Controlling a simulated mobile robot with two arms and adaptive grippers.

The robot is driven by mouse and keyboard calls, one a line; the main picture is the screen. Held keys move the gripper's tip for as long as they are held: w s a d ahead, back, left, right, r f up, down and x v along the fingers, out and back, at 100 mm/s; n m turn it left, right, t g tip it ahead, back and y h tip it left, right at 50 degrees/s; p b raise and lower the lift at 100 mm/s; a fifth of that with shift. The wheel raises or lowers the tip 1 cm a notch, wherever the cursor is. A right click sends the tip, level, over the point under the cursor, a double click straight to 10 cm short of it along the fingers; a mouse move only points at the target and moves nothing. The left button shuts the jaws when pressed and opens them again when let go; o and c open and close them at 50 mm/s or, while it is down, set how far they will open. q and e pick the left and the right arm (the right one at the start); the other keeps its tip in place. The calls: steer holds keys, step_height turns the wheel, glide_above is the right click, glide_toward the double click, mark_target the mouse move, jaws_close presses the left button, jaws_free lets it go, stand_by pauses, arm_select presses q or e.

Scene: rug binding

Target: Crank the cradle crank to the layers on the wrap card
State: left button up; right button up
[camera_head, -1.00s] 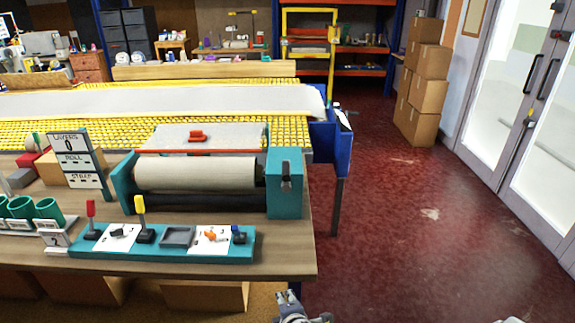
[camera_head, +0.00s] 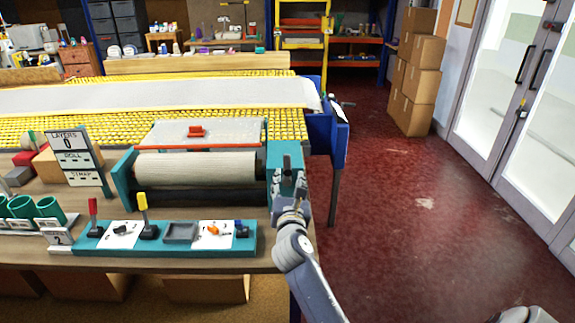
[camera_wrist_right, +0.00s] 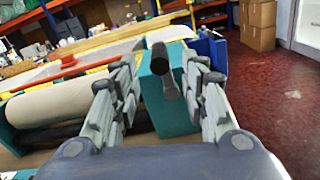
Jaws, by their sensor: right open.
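The cradle crank (camera_head: 287,162) is a dark handle on the teal end block (camera_head: 272,160) of the roll cradle. My right gripper (camera_head: 288,184) is at the block's front. In the right wrist view, the open fingers (camera_wrist_right: 163,78) stand on either side of the crank handle (camera_wrist_right: 164,68), with gaps showing. The cradle holds a pale roll (camera_head: 195,166). The layers sign (camera_head: 78,156) reads 0. A small tented card (camera_head: 58,238), which appears to show a 2, stands at the left front. My left gripper is not in view.
Green cups (camera_head: 22,208) stand at the left. A yellow-meshed table with pale cloth (camera_head: 150,95) lies behind. The red floor (camera_head: 400,230) at right is clear.

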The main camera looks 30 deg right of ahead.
mark_target(287, 165)
steer(key=x, duration=0.8)
steer(key=shift+w+d, duration=0.1)
steer(key=shift+w, duration=0.2)
jaws_close()
